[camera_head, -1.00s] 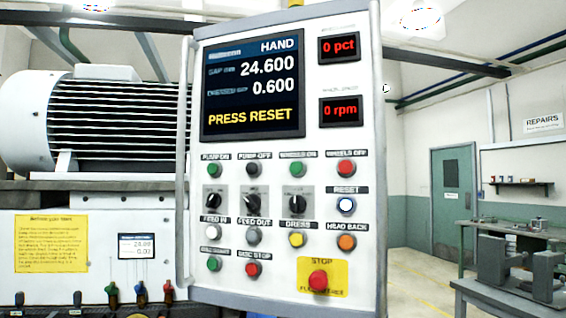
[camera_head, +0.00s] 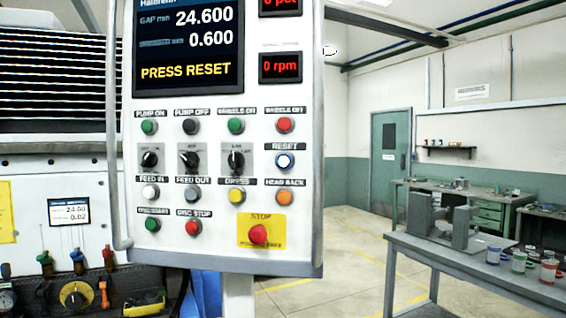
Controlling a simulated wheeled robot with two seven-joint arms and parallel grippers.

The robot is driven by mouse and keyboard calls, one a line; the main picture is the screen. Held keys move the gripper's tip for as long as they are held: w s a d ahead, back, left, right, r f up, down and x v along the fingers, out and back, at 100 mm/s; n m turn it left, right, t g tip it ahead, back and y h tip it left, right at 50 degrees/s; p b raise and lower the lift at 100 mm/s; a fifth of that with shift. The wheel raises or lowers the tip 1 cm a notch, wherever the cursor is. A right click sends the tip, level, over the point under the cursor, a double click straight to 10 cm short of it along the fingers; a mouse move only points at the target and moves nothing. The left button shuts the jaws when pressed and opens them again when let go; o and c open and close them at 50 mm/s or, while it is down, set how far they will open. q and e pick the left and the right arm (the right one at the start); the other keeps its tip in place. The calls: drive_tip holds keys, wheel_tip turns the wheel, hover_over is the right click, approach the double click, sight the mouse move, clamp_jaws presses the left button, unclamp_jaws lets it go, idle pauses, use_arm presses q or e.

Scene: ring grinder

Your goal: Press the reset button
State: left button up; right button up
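The panel's screen (camera_head: 188,45) reads "PRESS RESET" in yellow, with 24.600 and 0.600 above. Neither of my grippers shows in the view.
A red stop button (camera_head: 258,234) on a yellow plate is at the panel's lower right. A grey handle rail (camera_head: 112,130) runs down its left edge. A workbench (camera_head: 450,262) with a grey fixture and several cans stands at right. Open floor (camera_head: 335,250) lies between.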

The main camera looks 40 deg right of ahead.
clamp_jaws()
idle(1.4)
